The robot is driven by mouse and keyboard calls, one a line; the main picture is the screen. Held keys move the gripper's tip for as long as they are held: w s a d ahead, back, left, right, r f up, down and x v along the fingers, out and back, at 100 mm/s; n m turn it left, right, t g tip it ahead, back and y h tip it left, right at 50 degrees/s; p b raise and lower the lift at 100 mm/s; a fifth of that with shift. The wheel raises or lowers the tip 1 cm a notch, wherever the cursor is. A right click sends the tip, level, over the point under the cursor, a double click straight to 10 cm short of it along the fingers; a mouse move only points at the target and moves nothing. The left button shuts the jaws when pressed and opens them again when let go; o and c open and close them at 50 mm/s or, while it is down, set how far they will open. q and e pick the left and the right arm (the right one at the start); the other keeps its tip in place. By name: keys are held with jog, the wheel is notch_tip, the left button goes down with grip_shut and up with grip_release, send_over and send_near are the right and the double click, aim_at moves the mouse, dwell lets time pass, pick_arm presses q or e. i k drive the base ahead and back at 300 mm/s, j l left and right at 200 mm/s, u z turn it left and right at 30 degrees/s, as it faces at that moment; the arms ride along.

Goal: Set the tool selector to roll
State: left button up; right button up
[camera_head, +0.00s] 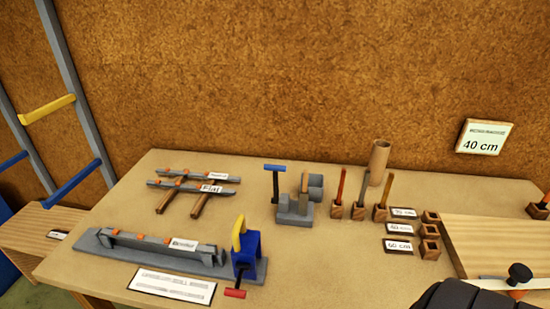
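No part is legibly marked as the tool selector or "roll". A grey block machine (296,208) with a round drum stands mid-table, with an upright wooden handle in it. A blue-topped T-handle (275,180) stands at its left side. At the front, a blue vise-like unit (246,255) carries an upright yellow lever (239,233) and a low red handle (235,294). It sits at the right end of a long grey bar fixture (150,248) with a small label. Neither of my grippers can be made out.
A rack of grey bars (190,184), one labelled "Flat", lies at the back left. Several wooden blocks holding sticks (360,211) and a cardboard tube (379,162) stand right of centre. A wooden board (500,245) lies at right. A dark ridged shape covers the bottom right. The front middle is clear.

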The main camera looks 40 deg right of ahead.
aim_at(235, 293)
jog(key=l+z, duration=0.15)
jog(key=z, duration=0.25)
jog(key=k+l+z, duration=0.1)
jog(key=z, duration=0.25)
